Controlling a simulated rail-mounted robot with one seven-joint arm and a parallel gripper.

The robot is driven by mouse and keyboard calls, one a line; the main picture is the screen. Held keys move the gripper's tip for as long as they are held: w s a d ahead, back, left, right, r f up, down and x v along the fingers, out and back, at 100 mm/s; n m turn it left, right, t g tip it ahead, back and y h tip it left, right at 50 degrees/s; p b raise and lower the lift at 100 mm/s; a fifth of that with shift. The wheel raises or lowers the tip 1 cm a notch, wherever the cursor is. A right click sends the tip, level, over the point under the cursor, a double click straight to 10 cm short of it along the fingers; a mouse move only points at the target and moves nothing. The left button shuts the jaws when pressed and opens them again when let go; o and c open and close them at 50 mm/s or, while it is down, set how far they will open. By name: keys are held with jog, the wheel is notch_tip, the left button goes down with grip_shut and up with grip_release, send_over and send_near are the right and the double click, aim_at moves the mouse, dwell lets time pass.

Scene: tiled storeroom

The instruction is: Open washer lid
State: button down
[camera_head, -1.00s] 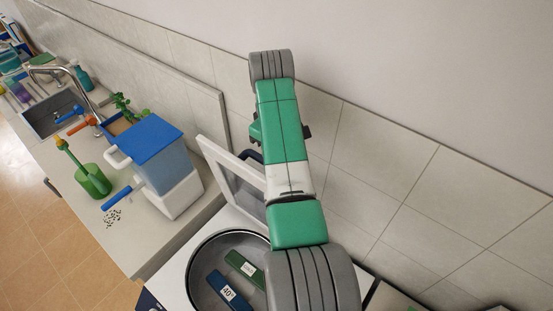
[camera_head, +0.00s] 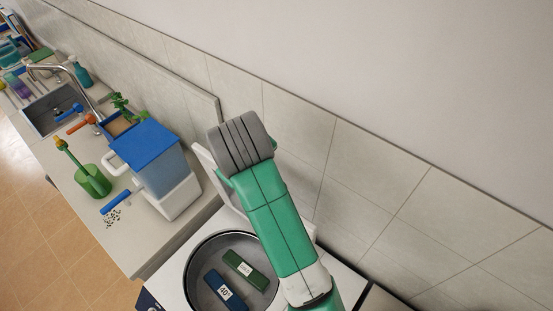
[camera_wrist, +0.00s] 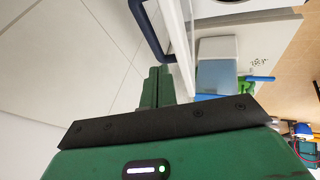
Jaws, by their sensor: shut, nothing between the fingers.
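The washer's round drum opening (camera_head: 191,281) is uncovered. Its white lid (camera_head: 206,165) stands raised at the back, mostly hidden behind my arm in the head view. In the wrist view, the lid's white frame (camera_wrist: 181,45) and dark handle (camera_wrist: 148,38) are at the top, beyond my fingers. My gripper (camera_wrist: 158,70) has its green fingers closed together with nothing between them. The fingertips are close to the handle's lower end; I cannot tell whether they touch. My arm hides the gripper in the head view.
A blue item (camera_head: 219,286) and a green item (camera_head: 247,268) lie in the drum. Left of the washer, a counter holds a blue-lidded container (camera_head: 152,141), a green pot (camera_head: 93,181) and a sink (camera_head: 50,109). The tiled wall (camera_head: 345,200) is close behind.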

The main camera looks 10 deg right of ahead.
jog(key=shift+w+a+f, duration=0.1)
jog(key=shift+w+f, duration=0.05)
jog(key=shift+f, duration=0.05)
jog(key=p+x, duration=0.1)
jog(key=x, duration=0.8)
jog(key=shift+f, duration=0.2)
jog(key=shift+w, duration=0.1)
